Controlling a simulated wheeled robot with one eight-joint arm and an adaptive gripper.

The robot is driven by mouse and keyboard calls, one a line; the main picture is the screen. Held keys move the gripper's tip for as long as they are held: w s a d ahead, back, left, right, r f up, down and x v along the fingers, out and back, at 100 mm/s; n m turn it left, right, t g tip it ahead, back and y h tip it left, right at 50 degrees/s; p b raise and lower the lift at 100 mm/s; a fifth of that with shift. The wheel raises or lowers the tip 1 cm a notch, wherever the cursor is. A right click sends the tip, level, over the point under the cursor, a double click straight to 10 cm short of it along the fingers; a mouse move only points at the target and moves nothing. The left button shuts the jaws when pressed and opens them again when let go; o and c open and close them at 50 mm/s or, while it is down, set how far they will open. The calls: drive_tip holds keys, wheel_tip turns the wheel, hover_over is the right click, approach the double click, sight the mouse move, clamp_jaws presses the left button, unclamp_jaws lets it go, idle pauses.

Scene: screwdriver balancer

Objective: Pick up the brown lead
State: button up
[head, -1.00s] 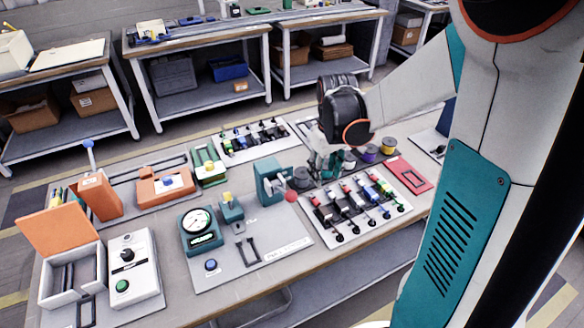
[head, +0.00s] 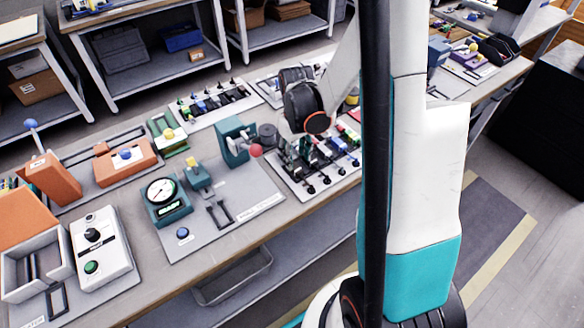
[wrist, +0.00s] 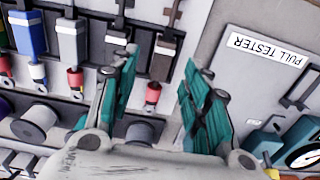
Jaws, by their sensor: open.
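The brown lead (wrist: 165,52) is the dark brown one at the end of a row in the wrist view, nearest the pull tester plate, with a red ring (wrist: 152,92) below its body. My gripper (wrist: 160,65) is open, and its teal fingers stand on either side of the brown lead in the picture. I cannot tell the height between them. A black lead (wrist: 118,38), a pale grey lead (wrist: 69,42) and a blue lead (wrist: 28,32) lie to its left. In the head view my gripper (head: 291,155) is over the left end of the lead rack (head: 298,194), where the brown lead is hard to make out.
The pull tester plate (wrist: 240,85) lies right of the fingers in the wrist view. A grey spool (wrist: 35,125) is at its lower left. In the head view a teal clamp with a red knob (head: 237,142) stands close left of my gripper. A gauge (head: 161,195) is farther left.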

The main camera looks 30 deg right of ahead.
sight(294, 164)
drive_tip(key=f, duration=0.1)
drive_tip(key=f+b, duration=0.1)
drive_tip(key=f, duration=0.1)
drive_tip(key=f+b, duration=0.1)
drive_tip(key=shift+w+a+f, duration=0.1)
drive_tip(key=shift+w+f, duration=0.15)
clamp_jaws()
drive_tip(key=shift+r, duration=0.2)
